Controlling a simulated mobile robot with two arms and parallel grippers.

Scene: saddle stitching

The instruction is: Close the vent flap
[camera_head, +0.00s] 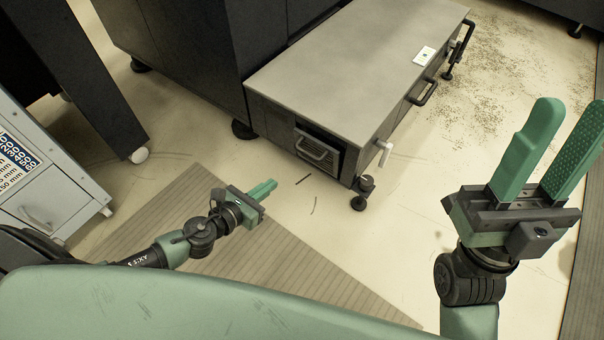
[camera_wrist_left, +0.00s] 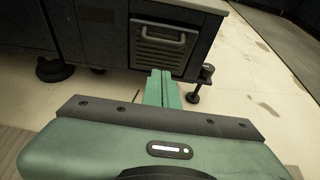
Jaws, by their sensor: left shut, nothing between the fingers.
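The vent flap (camera_head: 317,151) is a louvred grey panel with a bar handle, low on the near end of the long grey cabinet (camera_head: 350,65). A dark gap shows along its upper and right side in the head view, so it seems to stand a little ajar; how far I cannot tell. In the left wrist view the flap (camera_wrist_left: 160,46) is straight ahead, beyond the fingertips. My left gripper (camera_head: 270,188) is shut and empty, below and left of the flap, apart from it. Its green fingers (camera_wrist_left: 161,88) show together. My right gripper (camera_head: 572,112) is open and empty, raised at the right.
A white lever (camera_head: 385,152) sticks out at the cabinet's near right corner, above a black foot (camera_head: 361,200). A grey drawer unit (camera_head: 45,180) stands at the left. The floor (camera_head: 340,240) before the flap is mostly clear, with small dark strips on it.

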